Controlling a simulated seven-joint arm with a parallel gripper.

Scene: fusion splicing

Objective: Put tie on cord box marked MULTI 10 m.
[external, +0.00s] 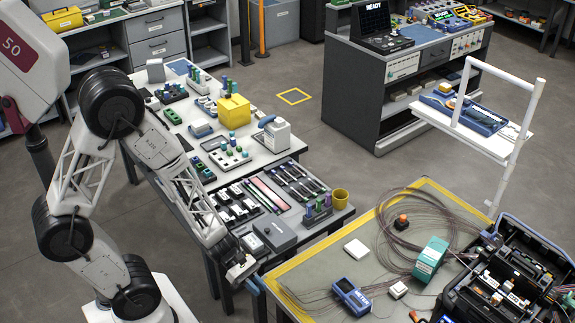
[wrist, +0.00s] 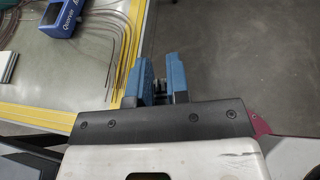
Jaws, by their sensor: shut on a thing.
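My gripper (external: 253,284) hangs low at the near left corner of the yellow-edged table. In the wrist view its two blue fingers (wrist: 161,82) are close together over grey floor, just right of the table edge. They are shut on a small dark thing (wrist: 159,88), mostly hidden between them; I cannot tell if it is the tie. A teal box (external: 430,258) with a pale label stands on the yellow-edged table beside loops of thin brown cord (external: 395,235). The label is too small to read, so I cannot tell which box is marked MULTI 10 m.
The yellow-edged table (external: 330,262) also holds a blue meter (external: 351,296), a white block (external: 356,248) and an open black case (external: 510,268). Brown strands (wrist: 124,45) lie near the table edge.

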